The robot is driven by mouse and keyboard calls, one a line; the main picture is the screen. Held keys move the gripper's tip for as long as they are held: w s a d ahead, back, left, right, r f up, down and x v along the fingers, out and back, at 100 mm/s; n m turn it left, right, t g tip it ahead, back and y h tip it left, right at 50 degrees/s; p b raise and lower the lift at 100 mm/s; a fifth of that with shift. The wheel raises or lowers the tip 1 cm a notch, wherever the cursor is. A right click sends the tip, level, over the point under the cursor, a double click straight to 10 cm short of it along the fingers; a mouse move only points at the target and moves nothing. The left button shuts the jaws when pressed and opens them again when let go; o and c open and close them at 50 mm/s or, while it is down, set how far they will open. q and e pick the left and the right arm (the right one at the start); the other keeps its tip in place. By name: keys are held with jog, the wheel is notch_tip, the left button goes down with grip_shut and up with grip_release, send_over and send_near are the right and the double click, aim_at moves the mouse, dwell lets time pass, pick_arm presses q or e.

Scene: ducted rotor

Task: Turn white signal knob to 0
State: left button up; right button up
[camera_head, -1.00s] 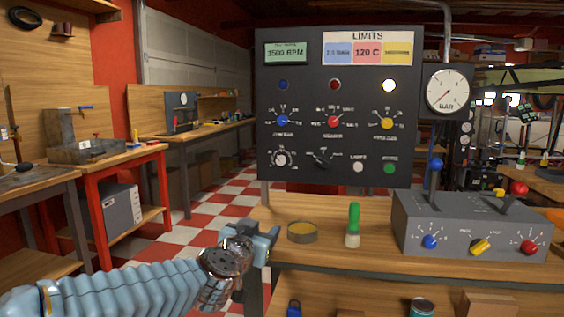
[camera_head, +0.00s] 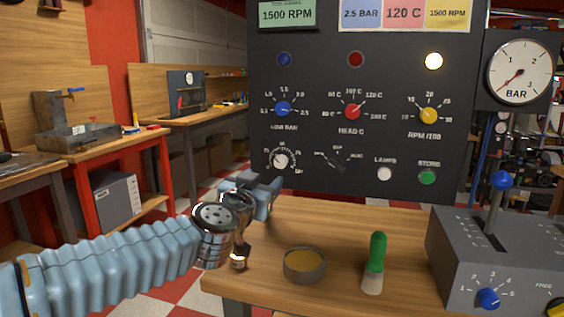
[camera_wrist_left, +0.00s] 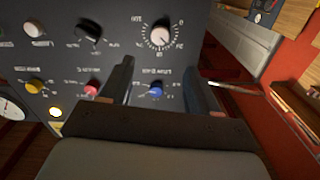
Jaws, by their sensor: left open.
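The white knob (camera_head: 280,161) sits at the lower left of the dark panel (camera_head: 370,75), with a numbered scale around it. Its exact setting is too small to read. The white knob also shows in the left wrist view (camera_wrist_left: 161,37), ahead of the fingers and apart from them. My left gripper (camera_head: 262,189) is open and empty, just below and in front of the white knob in the head view. In the left wrist view, the two dark fingers (camera_wrist_left: 160,85) stand apart with the blue knob (camera_wrist_left: 155,89) seen between them. My right gripper is not in view.
A black selector (camera_head: 336,160), a white button (camera_head: 385,174) and a green button (camera_head: 428,177) are right of the knob. A round tin (camera_head: 304,266), a green-handled brush (camera_head: 375,262) and a grey lever box (camera_head: 500,255) stand on the bench (camera_head: 345,220).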

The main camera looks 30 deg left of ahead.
aim_at(280, 163)
pick_arm(q)
jog(key=b+x, duration=0.2)
jog(key=x, duration=0.9)
jog(key=shift+w+a+f, duration=0.1)
jog(key=shift+w+a, duration=0.05)
jog(key=shift+w, duration=0.2)
jog(key=shift+w+a, duration=0.15)
jog(key=shift+w, duration=0.4)
jog(key=c, duration=1)
jog(key=shift+c, duration=0.2)
